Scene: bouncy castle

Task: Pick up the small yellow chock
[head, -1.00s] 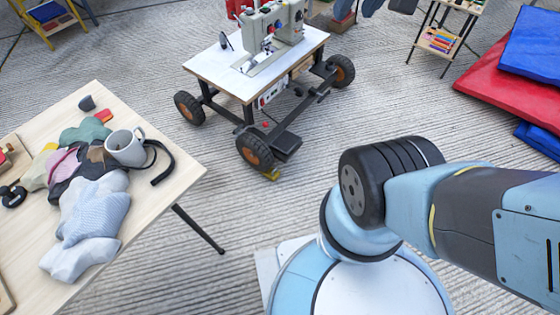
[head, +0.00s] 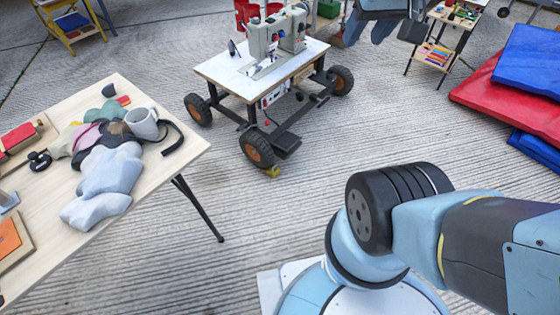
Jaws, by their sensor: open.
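A small yellow chock (head: 273,172) lies on the ridged floor against the front wheel (head: 257,149) of the wheeled sewing-machine cart. Only a little of it shows, and the wheel partly hides it. My gripper (head: 383,30) shows at the top edge of the head view, partly cut off by the frame. Its dark fingers are apart and it holds nothing that I can see. It is well above and to the right of the chock, not touching it.
The cart (head: 262,75) carries a sewing machine (head: 277,35). A wooden table (head: 155,185) with cloth pieces and a mug stands at left. Red and blue mats (head: 500,95) lie at right. A small shelf stand (head: 435,55) stands behind. The floor between table and cart is clear.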

